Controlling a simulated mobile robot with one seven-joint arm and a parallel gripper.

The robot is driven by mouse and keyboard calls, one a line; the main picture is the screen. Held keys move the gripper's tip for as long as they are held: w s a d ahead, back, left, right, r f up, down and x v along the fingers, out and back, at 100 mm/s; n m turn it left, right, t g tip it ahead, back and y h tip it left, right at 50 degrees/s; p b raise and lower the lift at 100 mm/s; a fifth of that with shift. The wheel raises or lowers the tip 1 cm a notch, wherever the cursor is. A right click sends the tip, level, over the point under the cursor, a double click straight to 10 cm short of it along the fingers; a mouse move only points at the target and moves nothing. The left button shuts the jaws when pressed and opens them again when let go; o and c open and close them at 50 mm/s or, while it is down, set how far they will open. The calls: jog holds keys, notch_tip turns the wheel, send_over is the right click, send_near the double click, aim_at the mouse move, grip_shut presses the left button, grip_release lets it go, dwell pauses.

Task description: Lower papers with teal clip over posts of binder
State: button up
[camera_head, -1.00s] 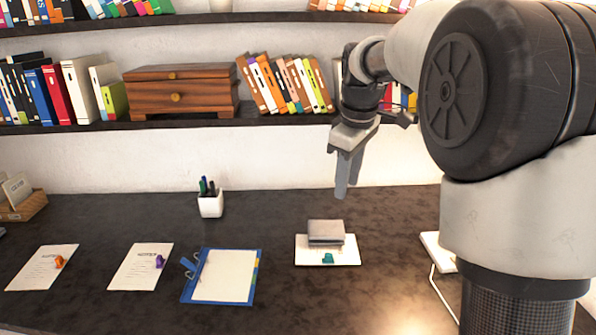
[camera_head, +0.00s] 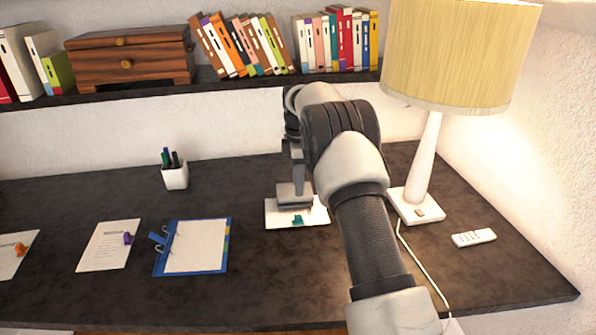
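The white papers (camera_head: 278,217) with the teal clip (camera_head: 298,220) lie on the desk right of the binder.
Papers with a purple clip (camera_head: 108,245) and papers with an orange clip (camera_head: 10,262) lie left of the binder. A pen cup (camera_head: 175,176) stands behind. A lamp (camera_head: 428,165) and a remote (camera_head: 473,238) are at right. A bookshelf (camera_head: 240,80) hangs above the desk.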

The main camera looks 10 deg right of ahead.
aim_at(298, 216)
notch_tip(298, 216, down, 12)
jog(key=shift+f, duration=0.15)
jog(key=shift+c, duration=0.2)
grip_shut()
jog(key=shift+s, duration=0.1)
jog(key=shift+s+a+p, duration=0.15)
jog(key=shift+s, duration=1.95)
jog(key=shift+s+a+p, duration=0.1)
jog(key=shift+s+p, duration=0.05)
jog(key=shift+s, duration=1.9)
jog(key=shift+o, duration=0.2)
grip_release()
